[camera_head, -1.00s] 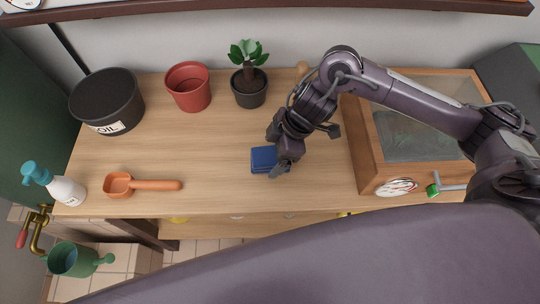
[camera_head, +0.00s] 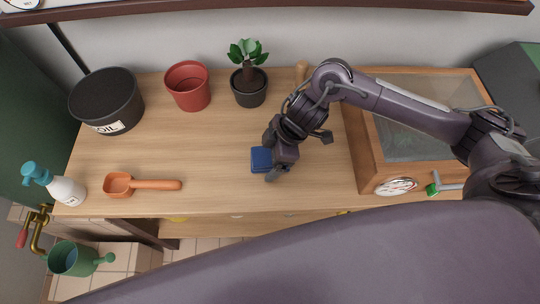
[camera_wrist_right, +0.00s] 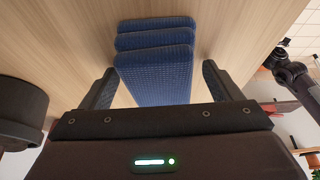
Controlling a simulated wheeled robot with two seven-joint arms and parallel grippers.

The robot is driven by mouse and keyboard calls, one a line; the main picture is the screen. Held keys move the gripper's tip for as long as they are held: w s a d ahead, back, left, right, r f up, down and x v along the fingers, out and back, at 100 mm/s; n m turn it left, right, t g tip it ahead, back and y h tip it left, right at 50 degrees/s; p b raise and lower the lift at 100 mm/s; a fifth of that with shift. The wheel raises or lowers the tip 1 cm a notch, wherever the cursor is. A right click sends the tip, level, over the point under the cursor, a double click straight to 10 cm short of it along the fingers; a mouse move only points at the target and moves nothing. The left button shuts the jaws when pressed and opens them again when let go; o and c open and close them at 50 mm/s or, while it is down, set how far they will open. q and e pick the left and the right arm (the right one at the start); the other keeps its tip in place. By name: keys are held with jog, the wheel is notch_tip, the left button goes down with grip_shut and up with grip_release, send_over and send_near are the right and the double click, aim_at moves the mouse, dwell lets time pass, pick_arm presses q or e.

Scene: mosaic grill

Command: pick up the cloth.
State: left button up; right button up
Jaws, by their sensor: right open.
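The cloth (camera_head: 260,160) is a folded dark blue stack on the wooden worktop, partly hidden by my right gripper in the head view. In the right wrist view the cloth (camera_wrist_right: 155,55) shows stacked, textured layers. My right gripper (camera_head: 271,158) is open at the cloth. In the wrist view its two fingers (camera_wrist_right: 160,88) stand on either side of the cloth's near end, and I cannot tell if they touch it.
A glass-topped wooden box (camera_head: 365,150) stands right of the cloth. An orange scoop (camera_head: 120,185) lies to the left. The worktop between scoop and cloth is clear.

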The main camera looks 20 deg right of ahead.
jog(key=shift+c, duration=0.5)
jog(key=c, duration=1)
jog(key=shift+o, duration=0.2)
jog(key=shift+r, duration=0.15)
notch_tip(320, 180, up, 20)
jog(key=p, duration=0.4)
jog(key=shift+r, duration=0.15)
